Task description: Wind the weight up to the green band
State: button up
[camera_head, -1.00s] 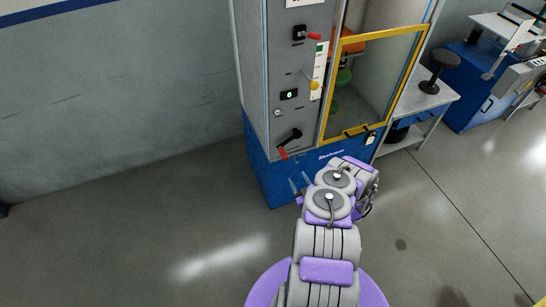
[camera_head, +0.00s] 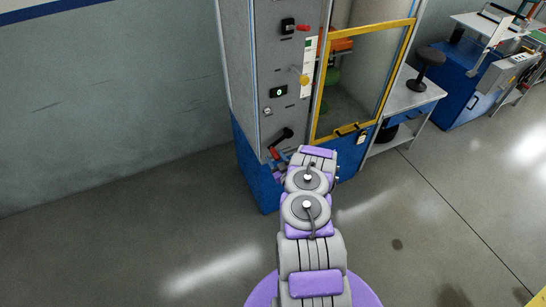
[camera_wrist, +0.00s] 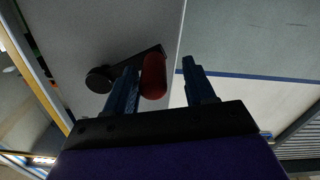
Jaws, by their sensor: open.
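The crank on the grey machine panel has a black arm (camera_head: 283,138) and a red grip (camera_head: 272,154). In the wrist view the red grip (camera_wrist: 153,78) lies between my open fingers, closer to the left finger, with the black hub (camera_wrist: 98,80) farther left. My gripper (camera_wrist: 160,68) is open around the grip. In the head view it is mostly hidden behind my arm. I cannot make out the weight.
A yellow-framed door (camera_head: 317,95) covers the chamber right of the panel. The floor at left is clear.

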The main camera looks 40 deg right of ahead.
aim_at(274, 153)
jog(key=w+d, duration=0.2)
jog(key=shift+w+f, duration=0.15)
jog(key=shift+w, duration=0.25)
jog(key=shift+a, duration=0.35)
jog(key=shift+a+r, duration=0.1)
jog(key=shift+r, duration=0.1)
jog(key=shift+c, duration=0.7)
jog(key=shift+d+f, duration=0.1)
jog(key=shift+d, duration=0.15)
jog(key=c, duration=0.8)
grip_shut()
